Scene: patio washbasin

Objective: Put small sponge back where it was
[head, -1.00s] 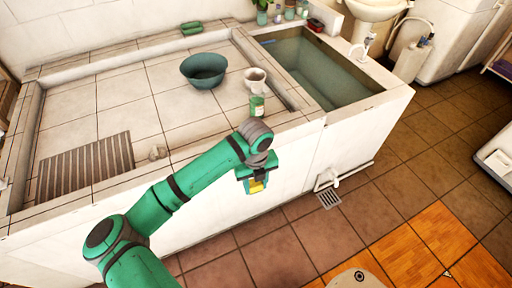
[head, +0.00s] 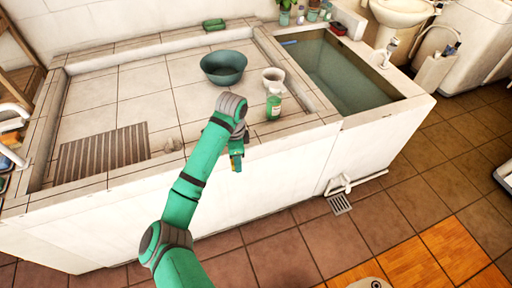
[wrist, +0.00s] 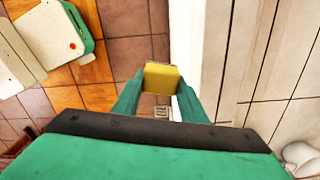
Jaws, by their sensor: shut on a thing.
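My gripper (wrist: 160,100) is shut on a small yellow sponge (wrist: 161,77), which sits between the two green fingertips in the wrist view. In the head view my gripper (head: 236,160) points down by the front edge of the tiled washbasin counter (head: 140,92). The sponge is mostly hidden there by the gripper. The wrist view shows the brown floor below the sponge and the pale counter side just to its right.
A teal bowl (head: 223,67), a white mug (head: 273,76) and a green bottle (head: 273,104) stand on the counter. A ribbed drain board (head: 103,153) lies at left. A green dish (head: 213,24) is on the back ledge. A water-filled basin (head: 345,75) is at right.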

